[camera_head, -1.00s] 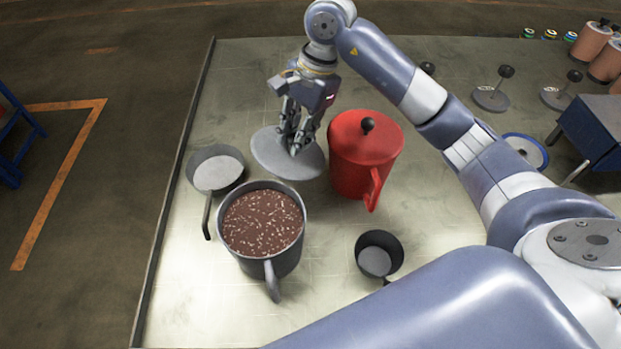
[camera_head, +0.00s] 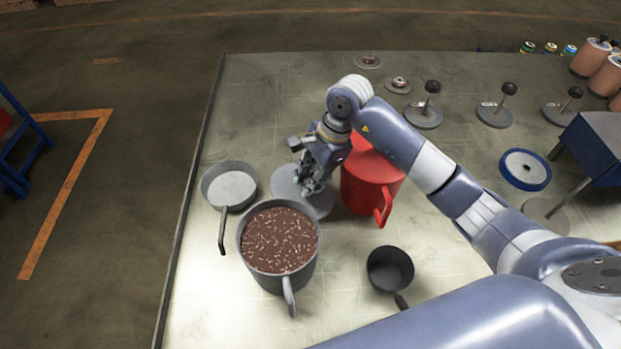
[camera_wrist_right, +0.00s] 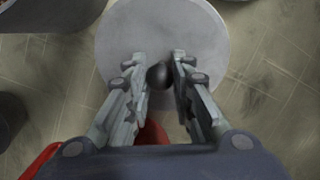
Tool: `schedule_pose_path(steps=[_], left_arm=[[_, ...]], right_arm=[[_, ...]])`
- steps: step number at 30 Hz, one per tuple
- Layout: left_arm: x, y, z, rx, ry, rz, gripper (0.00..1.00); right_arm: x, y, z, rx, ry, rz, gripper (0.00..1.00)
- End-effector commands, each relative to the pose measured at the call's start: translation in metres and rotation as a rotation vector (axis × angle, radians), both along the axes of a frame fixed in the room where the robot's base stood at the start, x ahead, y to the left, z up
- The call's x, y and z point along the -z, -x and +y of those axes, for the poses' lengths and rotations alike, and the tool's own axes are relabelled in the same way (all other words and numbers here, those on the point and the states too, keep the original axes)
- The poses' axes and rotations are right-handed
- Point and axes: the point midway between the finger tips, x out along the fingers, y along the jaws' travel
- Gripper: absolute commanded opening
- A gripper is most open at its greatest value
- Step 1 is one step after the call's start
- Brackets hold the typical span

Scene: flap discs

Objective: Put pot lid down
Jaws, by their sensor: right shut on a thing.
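The pot lid (camera_head: 285,180) is a flat grey disc with a dark round knob. It is behind the grey pot of brown speckled contents (camera_head: 280,238) and left of the red pot (camera_head: 366,185). My right gripper (camera_head: 314,188) is over the lid with its fingers at the knob. In the right wrist view the knob (camera_wrist_right: 159,76) sits between the two fingers, on the pale disc. The gripper is shut on it. I cannot tell whether the disc touches the table. My left gripper is not in view.
A shallow grey pan (camera_head: 231,187) stands left of the lid and a small dark pan (camera_head: 390,269) at the front right. Several knobbed lids stand along the back, including one lid (camera_head: 423,112). A blue-rimmed disc (camera_head: 525,169) lies at right, near a blue box.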

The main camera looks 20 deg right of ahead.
Motion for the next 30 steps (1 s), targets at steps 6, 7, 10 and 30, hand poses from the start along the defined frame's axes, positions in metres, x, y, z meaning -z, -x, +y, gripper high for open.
schedule_pose_path(steps=[6,7,10,30], left_arm=[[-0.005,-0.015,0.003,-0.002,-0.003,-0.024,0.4],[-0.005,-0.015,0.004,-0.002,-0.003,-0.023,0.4],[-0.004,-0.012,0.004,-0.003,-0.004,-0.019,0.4],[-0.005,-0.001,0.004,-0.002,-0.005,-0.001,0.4]], right_arm=[[0.012,0.0,0.0,-0.001,0.0,-0.001,0.0],[0.012,0.0,0.0,-0.001,0.0,-0.001,0.0],[0.013,0.0,0.0,-0.001,0.0,-0.001,0.0],[0.009,0.0,-0.001,-0.001,0.0,-0.001,0.42]])
